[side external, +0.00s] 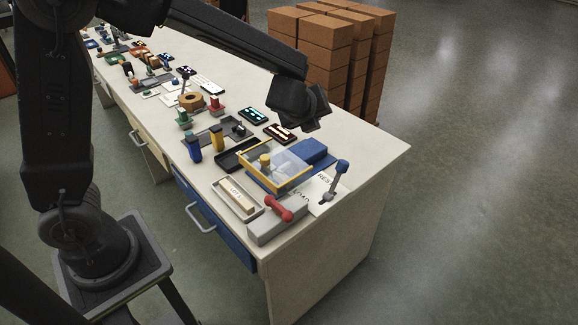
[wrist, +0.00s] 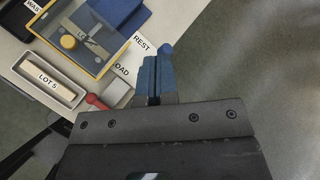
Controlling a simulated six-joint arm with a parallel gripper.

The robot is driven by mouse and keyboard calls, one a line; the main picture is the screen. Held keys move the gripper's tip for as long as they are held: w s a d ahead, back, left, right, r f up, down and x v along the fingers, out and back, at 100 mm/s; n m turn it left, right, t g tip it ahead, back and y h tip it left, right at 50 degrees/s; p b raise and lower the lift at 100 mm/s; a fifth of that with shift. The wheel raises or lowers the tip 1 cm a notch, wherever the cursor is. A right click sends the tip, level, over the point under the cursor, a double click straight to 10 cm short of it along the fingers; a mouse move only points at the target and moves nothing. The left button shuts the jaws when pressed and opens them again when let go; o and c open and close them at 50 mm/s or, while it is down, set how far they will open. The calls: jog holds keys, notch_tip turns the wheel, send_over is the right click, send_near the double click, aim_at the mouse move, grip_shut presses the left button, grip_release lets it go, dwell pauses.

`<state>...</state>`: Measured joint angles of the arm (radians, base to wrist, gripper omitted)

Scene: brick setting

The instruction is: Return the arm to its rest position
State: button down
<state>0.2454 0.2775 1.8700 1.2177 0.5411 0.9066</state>
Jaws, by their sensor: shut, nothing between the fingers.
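My gripper (side external: 318,120) hangs in the air above the right end of the long table (side external: 360,160), clear of everything on it. In the wrist view its blue-grey fingers (wrist: 154,72) are together with nothing between them. A lever with a blue knob (side external: 342,165) stands on the table below my gripper, beside a white plate marked REST (side external: 325,182). In the wrist view the knob (wrist: 166,49) shows just behind the fingertips, and part of the lever is hidden.
A yellow-framed clear-lidded box (side external: 275,166), a LOT 5 tray (side external: 238,196) and a red-handled grey block (side external: 278,208) crowd this end. Several small items line the table leftward. Brick stacks (side external: 325,60) stand behind it. Floor on the right is free.

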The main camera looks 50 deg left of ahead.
jog(key=s+a+r+n+g, duration=0.1)
jog(key=s+a+r+n, duration=0.15)
jog(key=s+n, duration=0.45)
jog(key=s+a+r+n+g, duration=0.1)
jog(key=s+r+n+g, duration=0.1)
jog(key=s+r+n, duration=0.35)
jog(key=s+d+f+n+g+h, duration=0.1)
jog(key=s+d+n+h, duration=0.2)
jog(key=s+n, duration=0.8)
jog(key=s+h, duration=0.1)
jog(key=s, duration=0.3)
jog(key=shift+s+f, duration=0.15)
jog(key=shift+s, duration=0.05)
jog(key=shift+d+n, duration=0.1)
jog(key=shift+n, duration=0.15)
dwell(0.6)
